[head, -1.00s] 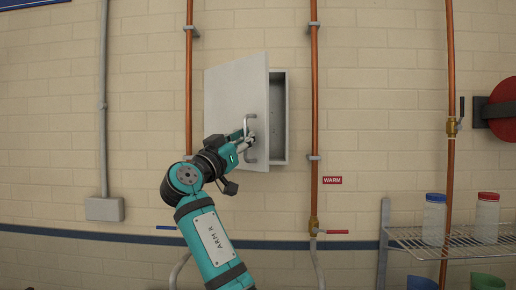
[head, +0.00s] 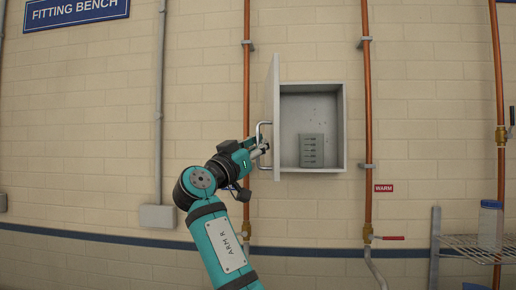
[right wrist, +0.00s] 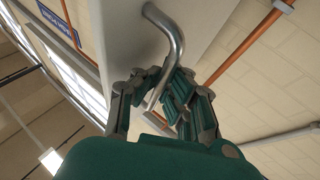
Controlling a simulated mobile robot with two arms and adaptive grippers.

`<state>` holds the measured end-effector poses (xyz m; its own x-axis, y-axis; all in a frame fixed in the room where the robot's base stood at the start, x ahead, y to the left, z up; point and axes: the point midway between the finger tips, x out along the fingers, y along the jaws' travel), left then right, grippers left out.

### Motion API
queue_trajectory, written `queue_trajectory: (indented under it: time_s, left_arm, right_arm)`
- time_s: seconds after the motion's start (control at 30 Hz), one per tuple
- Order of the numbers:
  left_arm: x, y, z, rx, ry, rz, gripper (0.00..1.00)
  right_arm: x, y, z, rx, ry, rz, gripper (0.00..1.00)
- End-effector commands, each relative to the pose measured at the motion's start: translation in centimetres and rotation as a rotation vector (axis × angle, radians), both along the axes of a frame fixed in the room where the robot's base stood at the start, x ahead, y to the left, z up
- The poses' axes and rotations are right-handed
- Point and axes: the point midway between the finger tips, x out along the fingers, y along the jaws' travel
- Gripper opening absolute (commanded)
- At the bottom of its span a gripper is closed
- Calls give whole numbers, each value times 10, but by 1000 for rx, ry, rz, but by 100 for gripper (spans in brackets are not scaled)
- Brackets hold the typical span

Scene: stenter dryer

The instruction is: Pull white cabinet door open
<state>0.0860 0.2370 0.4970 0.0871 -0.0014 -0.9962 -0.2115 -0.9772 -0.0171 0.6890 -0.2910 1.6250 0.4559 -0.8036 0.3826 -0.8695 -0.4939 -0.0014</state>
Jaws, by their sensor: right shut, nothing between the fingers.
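The white cabinet door (head: 275,100) stands swung out to the left, seen nearly edge-on in the head view. The cabinet (head: 343,120) on the wall shows its inside. The door's metal handle (head: 262,123) is a bent bar on the door's outer face. My right gripper (head: 263,148) is at the handle, its fingers shut. In the right wrist view the handle (right wrist: 166,38) runs down to the fingers (right wrist: 168,92), which partly hide its lower end; I see no firm grip on it. My left gripper is not in view.
A grey slotted box (head: 312,150) sits inside the cabinet. Copper pipes (head: 368,120) run up the wall on both sides of it. A wire shelf (head: 470,246) with a jar (head: 490,225) is at the lower right.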

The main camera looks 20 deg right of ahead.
Motion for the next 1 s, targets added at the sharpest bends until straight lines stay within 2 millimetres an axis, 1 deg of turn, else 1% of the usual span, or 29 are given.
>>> queue_trajectory:
  time_s: [0.03,0.13,0.47,0.5,0.63,0.87,1.0]
  left_arm:
    - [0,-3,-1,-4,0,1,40]
    - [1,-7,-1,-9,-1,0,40]
    - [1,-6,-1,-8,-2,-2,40]
    - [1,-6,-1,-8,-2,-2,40]
    - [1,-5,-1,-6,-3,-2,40]
    - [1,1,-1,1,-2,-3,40]
    - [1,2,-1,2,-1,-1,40]
  right_arm:
    - [2,1,-5,6,6,0,0]
    - [2,1,-5,6,6,0,0]
    - [2,1,-5,6,6,1,0]
    - [2,1,-5,6,6,1,1]
    - [2,1,-4,4,5,1,18]
    - [1,1,-2,2,3,1,19]
    - [-1,7,-5,1,3,2,19]
